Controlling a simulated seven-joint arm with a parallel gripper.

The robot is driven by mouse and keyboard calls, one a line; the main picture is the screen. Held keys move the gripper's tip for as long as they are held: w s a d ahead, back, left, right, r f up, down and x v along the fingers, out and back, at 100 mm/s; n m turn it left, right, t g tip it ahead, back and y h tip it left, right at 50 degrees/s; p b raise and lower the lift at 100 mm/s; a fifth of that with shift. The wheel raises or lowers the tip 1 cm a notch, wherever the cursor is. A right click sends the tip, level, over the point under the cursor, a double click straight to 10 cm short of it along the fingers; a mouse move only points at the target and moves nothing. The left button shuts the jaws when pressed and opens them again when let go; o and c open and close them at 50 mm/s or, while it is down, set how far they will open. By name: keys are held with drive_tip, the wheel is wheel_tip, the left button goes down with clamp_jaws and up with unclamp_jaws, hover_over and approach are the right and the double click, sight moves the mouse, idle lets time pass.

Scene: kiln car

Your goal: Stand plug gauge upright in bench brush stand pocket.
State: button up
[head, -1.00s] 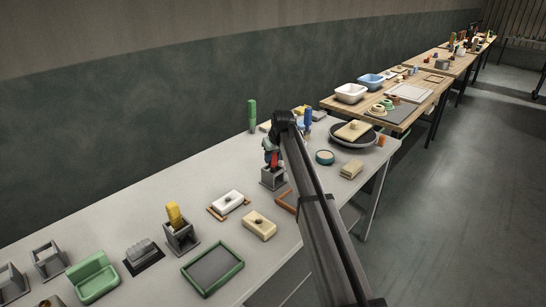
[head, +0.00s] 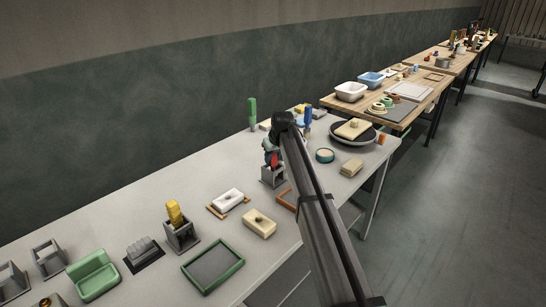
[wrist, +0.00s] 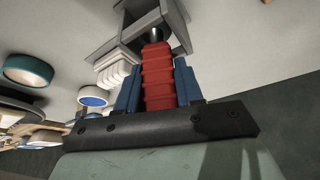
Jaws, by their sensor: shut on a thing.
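The plug gauge has a red ribbed handle (wrist: 158,78) and a dark metal end (wrist: 155,34). My gripper (head: 271,151) is shut on the handle, with a blue finger on each side in the wrist view (wrist: 157,88). The grey bench brush stand (head: 274,178) is directly below my gripper in the head view. It also shows at the top of the wrist view (wrist: 122,38), where the gauge's metal end points to its opening. I cannot tell how far the end is inside the pocket. The gauge looks about upright in the head view.
Behind the stand are a green upright piece (head: 252,113) and a blue one (head: 307,115). A similar grey holder with a yellow piece (head: 174,213) stands front left.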

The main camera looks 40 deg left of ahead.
drive_tip(key=o, duration=1.2)
drive_tip(key=shift+d+r, duration=0.1)
drive_tip(key=shift+r, duration=0.1)
drive_tip(key=v, duration=0.7)
drive_tip(key=shift+r, duration=0.2)
idle(1.4)
drive_tip(key=shift+s+d+r, duration=0.1)
drive_tip(key=shift+d, duration=0.05)
drive_tip(key=v, duration=1.3)
drive_tip(key=shift+d+r, duration=0.25)
drive_tip(key=shift+r, duration=0.05)
drive_tip(key=shift+s+f, duration=0.1)
drive_tip(key=shift+s, duration=0.05)
